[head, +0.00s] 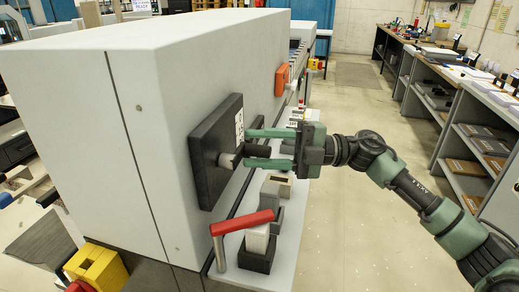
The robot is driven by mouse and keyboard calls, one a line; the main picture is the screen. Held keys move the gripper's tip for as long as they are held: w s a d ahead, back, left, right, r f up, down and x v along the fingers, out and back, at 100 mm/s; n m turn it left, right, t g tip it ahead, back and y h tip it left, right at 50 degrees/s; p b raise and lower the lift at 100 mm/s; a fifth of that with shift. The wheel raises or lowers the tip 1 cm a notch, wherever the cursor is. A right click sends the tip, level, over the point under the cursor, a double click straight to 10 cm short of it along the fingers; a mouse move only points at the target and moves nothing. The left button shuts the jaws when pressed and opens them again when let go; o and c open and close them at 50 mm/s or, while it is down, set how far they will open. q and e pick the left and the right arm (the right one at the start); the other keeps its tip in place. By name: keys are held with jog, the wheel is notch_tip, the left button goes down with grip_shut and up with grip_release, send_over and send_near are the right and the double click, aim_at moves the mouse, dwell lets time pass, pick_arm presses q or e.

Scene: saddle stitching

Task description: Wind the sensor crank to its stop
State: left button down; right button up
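The sensor crank (230,158) sits on a dark square plate (207,170) on the side of the large light-grey machine housing. It has a short grey shaft and arm with a dark handle (259,150) pointing right. My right gripper (248,148) comes in from the right, with one green finger above the dark handle and one below. The fingers are apart, and a gap shows between the handle and the upper finger. I cannot tell whether the lower finger touches it. A white label (239,124) with dark marks is on the plate. My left gripper is out of view.
A red-handled lever (243,222) and several grey blocks stand on a light ledge (284,239) below the crank. An orange part (282,79) sticks out of the housing farther back. A yellow block (97,268) is at lower left. Shelving (470,140) lines the right, beyond open floor.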

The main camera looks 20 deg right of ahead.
jog(key=shift+f, duration=0.15)
jog(key=shift+d+f, duration=0.15)
jog(key=shift+d, duration=0.2)
jog(key=b+v, duration=0.2)
jog(key=v, duration=0.5)
jog(key=shift+r, duration=0.2)
jog(key=shift+s, duration=0.1)
